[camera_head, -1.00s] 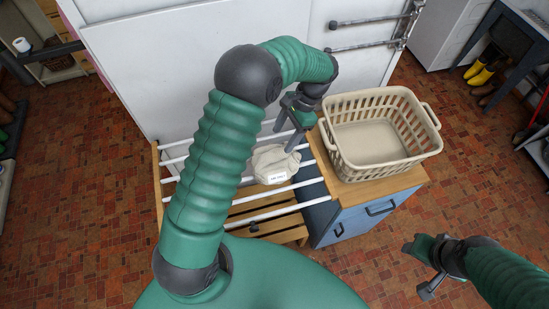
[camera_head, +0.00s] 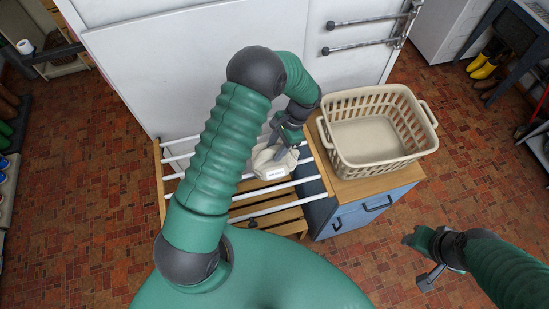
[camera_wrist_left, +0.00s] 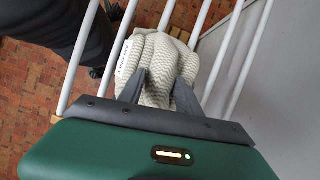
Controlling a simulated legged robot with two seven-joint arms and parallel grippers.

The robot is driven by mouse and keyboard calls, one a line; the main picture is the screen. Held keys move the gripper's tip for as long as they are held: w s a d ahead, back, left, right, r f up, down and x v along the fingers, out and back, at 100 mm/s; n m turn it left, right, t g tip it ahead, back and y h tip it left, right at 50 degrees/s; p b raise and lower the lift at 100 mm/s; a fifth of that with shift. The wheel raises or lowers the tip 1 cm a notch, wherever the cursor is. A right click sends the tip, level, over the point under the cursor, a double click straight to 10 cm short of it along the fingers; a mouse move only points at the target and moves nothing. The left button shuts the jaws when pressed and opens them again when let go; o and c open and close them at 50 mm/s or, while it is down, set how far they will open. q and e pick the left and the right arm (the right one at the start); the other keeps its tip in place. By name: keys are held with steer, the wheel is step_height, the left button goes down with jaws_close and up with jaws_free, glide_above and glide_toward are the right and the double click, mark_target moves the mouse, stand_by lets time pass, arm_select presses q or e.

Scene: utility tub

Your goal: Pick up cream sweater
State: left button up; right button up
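The cream sweater (camera_head: 285,166) is a bunched knit bundle with a white label, resting on the white bars of a drying rack (camera_head: 262,206). In the left wrist view the sweater (camera_wrist_left: 160,55) lies directly before my left gripper (camera_wrist_left: 158,92). Its two grey fingers are apart, with knit showing between them. In the head view my left gripper (camera_head: 280,150) is down at the top of the sweater; whether the fingers touch it is unclear. My right gripper (camera_head: 424,264) is away at the lower right, over the floor, with no object seen in it; its finger gap is unclear.
A beige laundry basket (camera_head: 383,163), empty, stands on a blue cabinet (camera_head: 362,213) with a wooden top, right of the rack. A white panel (camera_head: 190,60) rises behind the rack. The brick-patterned floor at the right is mostly open.

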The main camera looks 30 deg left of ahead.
arm_select(q)
steer(key=shift+d, duration=0.15)
jaws_close()
steer(key=shift+r, duration=0.15)
steer(key=shift+w+r+b, duration=0.1)
steer(key=shift+r+b, duration=0.15)
steer(key=shift+b, duration=0.1)
steer(key=shift+s+d+r+b, duration=0.1)
steer(key=shift+s+r+b, duration=0.05)
steer(key=shift+r+b, duration=0.4)
steer(key=shift+s+d+r+b, duration=0.15)
steer(key=shift+r+b, duration=0.2)
steer(key=shift+r, duration=0.35)
steer(key=s+d+r+b, duration=0.1)
steer(key=s+d+b, duration=0.3)
steer(key=s+d, duration=0.5)
steer(key=shift+s+d+r+b, duration=0.35)
steer(key=shift+d+r, duration=0.05)
steer(key=shift+d, duration=1)
